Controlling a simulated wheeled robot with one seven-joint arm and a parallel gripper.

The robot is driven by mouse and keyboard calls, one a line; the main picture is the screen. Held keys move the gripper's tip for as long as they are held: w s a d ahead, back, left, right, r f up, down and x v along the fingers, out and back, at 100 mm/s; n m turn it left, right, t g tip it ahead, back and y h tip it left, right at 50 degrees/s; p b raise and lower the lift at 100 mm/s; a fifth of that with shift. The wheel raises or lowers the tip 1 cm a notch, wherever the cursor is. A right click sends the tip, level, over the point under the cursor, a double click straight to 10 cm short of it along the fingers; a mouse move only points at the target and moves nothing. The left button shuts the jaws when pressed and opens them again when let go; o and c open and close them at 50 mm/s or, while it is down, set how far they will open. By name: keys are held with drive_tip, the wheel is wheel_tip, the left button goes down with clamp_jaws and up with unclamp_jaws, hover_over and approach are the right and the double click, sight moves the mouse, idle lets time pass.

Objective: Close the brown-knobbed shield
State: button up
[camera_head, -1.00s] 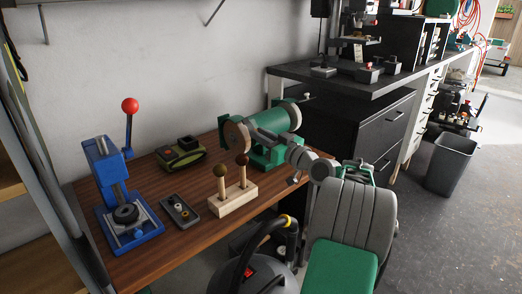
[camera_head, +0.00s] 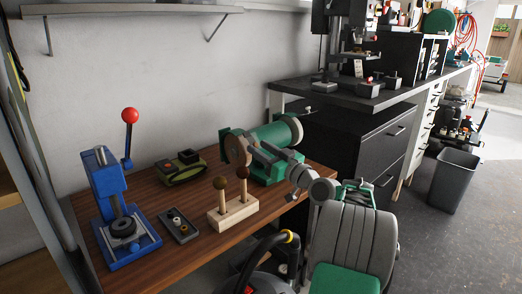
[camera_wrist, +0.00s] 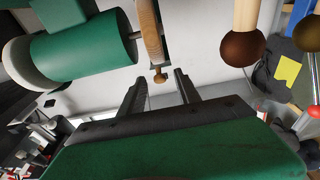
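The green bench grinder (camera_head: 270,135) stands at the right end of the wooden bench. In the wrist view its green body (camera_wrist: 82,48) is at upper left, with a tan wheel edge (camera_wrist: 150,30) beside it. A small brown knob (camera_wrist: 160,77) sits below that edge. No clear shield panel can be made out. My gripper (camera_wrist: 161,82) is open, its two dark fingers pointing toward the knob. The knob appears between the fingertips in the picture; contact and depth cannot be told. In the head view my arm reaches the grinder and its fingers are hard to make out.
A wooden block (camera_head: 233,213) with two ball-topped sticks stands in front of the grinder; a large brown ball (camera_wrist: 243,48) shows close at right in the wrist view. A blue press (camera_head: 110,205), grey button box (camera_head: 178,226) and olive device (camera_head: 180,167) stand left.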

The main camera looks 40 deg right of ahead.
drive_tip(key=s+d+f, duration=0.1)
drive_tip(key=s, duration=0.6)
drive_tip(key=shift+s+p, duration=0.35)
